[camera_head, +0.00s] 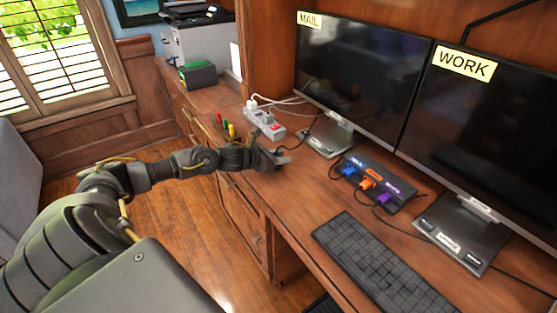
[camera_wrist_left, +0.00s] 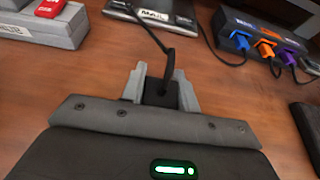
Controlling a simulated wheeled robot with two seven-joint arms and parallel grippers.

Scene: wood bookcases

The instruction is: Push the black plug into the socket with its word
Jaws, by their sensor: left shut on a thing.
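My left gripper (camera_head: 284,158) is low over the desk, left of the nearer monitor stand. In the left wrist view its fingers (camera_wrist_left: 161,92) are shut on the black plug (camera_wrist_left: 160,94), whose black cable rises from it and runs away over the desk. A black hub (camera_head: 388,176) lies on the desk to the right, apart from the gripper. Its blue, orange and purple plugs sit in a row, with small coloured words behind them that I cannot read surely. The hub also shows at upper right in the left wrist view (camera_wrist_left: 235,42). My right gripper is not in view.
A grey power strip (camera_head: 262,120) with a red switch and white plugs lies behind the gripper. Monitors labelled MAIL (camera_head: 355,75) and WORK (camera_head: 490,120) stand at the back. A keyboard (camera_head: 375,262) lies in front. The desk between gripper and hub is mostly clear.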

